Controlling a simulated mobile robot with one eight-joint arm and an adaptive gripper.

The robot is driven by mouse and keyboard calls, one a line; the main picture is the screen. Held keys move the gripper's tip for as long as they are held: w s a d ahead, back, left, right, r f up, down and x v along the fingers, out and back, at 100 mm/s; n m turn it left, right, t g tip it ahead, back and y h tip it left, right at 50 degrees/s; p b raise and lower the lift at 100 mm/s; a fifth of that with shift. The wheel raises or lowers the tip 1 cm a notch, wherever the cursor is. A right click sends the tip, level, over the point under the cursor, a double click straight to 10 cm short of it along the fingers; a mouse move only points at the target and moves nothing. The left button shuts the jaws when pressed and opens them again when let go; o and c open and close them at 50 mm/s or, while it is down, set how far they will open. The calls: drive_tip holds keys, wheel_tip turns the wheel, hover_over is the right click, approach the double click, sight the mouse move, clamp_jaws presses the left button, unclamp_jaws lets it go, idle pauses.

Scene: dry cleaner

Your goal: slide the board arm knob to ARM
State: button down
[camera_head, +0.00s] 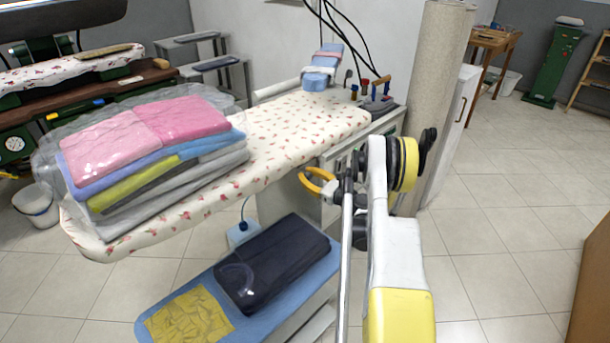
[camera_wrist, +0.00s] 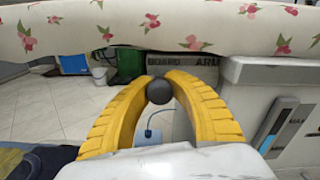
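The dark round knob (camera_wrist: 159,91) sits between the fingertips of my gripper (camera_wrist: 160,80) in the wrist view. Both yellow fingers curve in around it and appear to touch its sides. A grey label strip (camera_wrist: 188,63) lies behind the fingertips, under the board's edge. It reads ARM at its right end, and its other word is partly covered. The knob's stem and slot are hidden. In the head view my gripper (camera_head: 317,183) is at the side of the ironing board's base, below the padded top, and the knob is not distinguishable there.
The floral ironing board (camera_head: 290,125) overhangs just above my fingers and bears a wrapped stack of folded cloth (camera_head: 150,140). A blue lower board (camera_head: 215,300) with dark folded clothing (camera_head: 270,262) lies below. A beige column (camera_head: 440,70) stands behind my arm. Open floor lies right.

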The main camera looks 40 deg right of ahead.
drive_tip(key=d, duration=0.3)
drive_tip(key=shift+w+d, duration=0.1)
drive_tip(key=shift+d, duration=0.1)
drive_tip(key=c, duration=1.1)
unclamp_jaws()
drive_tip(key=s, duration=1.2)
drive_tip(key=shift+d, duration=0.4)
